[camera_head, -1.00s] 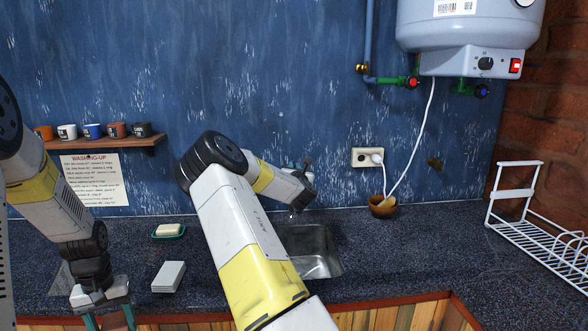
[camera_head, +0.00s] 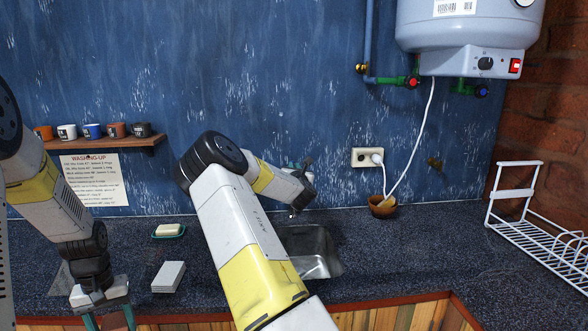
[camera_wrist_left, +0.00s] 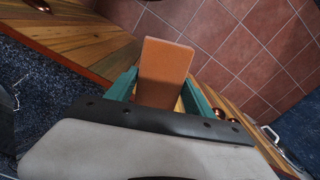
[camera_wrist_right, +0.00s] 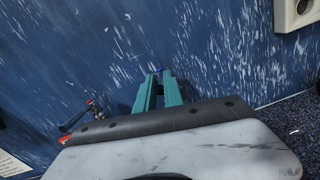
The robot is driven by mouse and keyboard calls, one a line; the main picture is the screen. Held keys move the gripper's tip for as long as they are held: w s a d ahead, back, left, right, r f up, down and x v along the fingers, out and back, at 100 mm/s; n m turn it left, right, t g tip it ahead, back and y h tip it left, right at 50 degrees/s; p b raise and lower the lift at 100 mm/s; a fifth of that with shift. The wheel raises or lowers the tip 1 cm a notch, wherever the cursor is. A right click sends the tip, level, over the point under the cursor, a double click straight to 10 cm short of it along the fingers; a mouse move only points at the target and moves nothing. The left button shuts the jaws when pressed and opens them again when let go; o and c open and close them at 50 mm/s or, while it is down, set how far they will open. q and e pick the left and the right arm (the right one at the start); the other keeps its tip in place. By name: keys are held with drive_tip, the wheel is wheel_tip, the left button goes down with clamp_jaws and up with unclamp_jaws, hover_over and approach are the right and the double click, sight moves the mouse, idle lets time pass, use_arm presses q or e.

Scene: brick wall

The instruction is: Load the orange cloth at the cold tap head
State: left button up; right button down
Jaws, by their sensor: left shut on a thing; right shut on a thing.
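The orange cloth (camera_wrist_left: 165,70), a flat orange-brown piece, is held between the teal fingers of my left gripper (camera_wrist_left: 160,88) in the left wrist view. My right gripper (camera_wrist_right: 159,77) is shut on the cold tap head (camera_wrist_right: 158,70), of which only a little blue shows between the fingertips in the right wrist view.
The steel sink (camera_head: 318,252) lies behind my right forearm. A grey block (camera_head: 168,276) and a soap dish (camera_head: 169,232) are on the counter at left. A bowl (camera_head: 381,206) stands near the wall and a white rack (camera_head: 530,235) at right. The counter between them is clear.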

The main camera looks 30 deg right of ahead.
drive_tip(key=shift+s+d+n+t+y, duration=0.1)
drive_tip(key=shift+d+n+t+y, duration=0.3)
drive_tip(key=shift+n+y, duration=0.65)
drive_tip(key=shift+s+d+n+t+y, duration=0.15)
drive_tip(key=shift+d+n+y, duration=0.5)
drive_tip(key=shift+y, duration=0.7)
drive_tip(key=c, duration=1.5)
unclamp_jaws()
drive_tip(key=s, duration=0.8)
drive_tip(key=s+a, duration=0.1)
drive_tip(key=s, duration=0.3)
drive_tip(key=shift+a, duration=0.1)
